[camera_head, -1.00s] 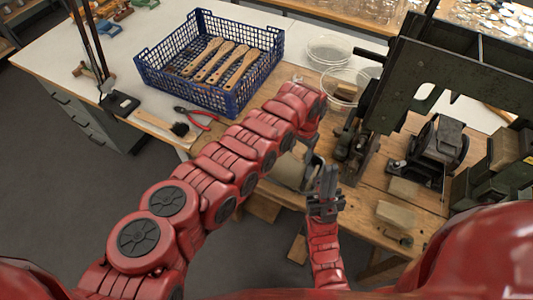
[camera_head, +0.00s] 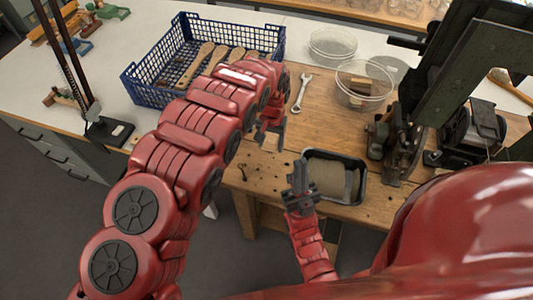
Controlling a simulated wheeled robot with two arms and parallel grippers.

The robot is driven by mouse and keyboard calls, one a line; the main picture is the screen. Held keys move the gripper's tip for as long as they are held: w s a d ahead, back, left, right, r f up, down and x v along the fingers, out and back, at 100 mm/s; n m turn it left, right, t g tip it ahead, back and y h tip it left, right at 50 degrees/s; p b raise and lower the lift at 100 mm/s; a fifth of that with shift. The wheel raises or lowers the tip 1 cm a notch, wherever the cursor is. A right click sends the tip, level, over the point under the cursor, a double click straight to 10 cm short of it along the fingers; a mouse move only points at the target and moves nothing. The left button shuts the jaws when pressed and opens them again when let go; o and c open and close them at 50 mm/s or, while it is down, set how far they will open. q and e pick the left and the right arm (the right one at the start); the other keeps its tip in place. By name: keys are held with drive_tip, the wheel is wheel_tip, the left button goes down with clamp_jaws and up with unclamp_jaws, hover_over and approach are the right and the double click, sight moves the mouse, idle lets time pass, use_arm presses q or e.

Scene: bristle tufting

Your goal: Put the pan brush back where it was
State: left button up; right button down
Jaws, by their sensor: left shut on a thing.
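My left arm comes in from the left and ends in my left gripper (camera_head: 270,130), which points down over the wooden worktop, left of the black tray. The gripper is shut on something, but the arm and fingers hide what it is. I cannot make out the pan brush for sure. Several wooden handles (camera_head: 196,65) lie in the blue basket (camera_head: 150,92).
A clear dish (camera_head: 361,97) holds wooden blocks, with another clear dish (camera_head: 331,46) behind. Dark machinery (camera_head: 395,145) stands at the right. A lamp base (camera_head: 108,132) stands at the left.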

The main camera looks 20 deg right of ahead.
sight(271, 149)
use_arm(q)
wheel_tip(271, 149, down, 3)
drive_tip(key=shift+f+p, duration=0.1)
drive_tip(key=shift+p, duration=0.2)
drive_tip(key=shift+a+f, duration=0.1)
drive_tip(key=shift+f, duration=0.55)
wheel_tip(271, 149, down, 2)
drive_tip(key=shift+f+p, duration=0.15)
drive_tip(key=shift+p, duration=0.25)
drive_tip(key=shift+f, duration=0.2)
drive_tip(key=o, duration=1.3)
drive_tip(key=shift+r, duration=0.1)
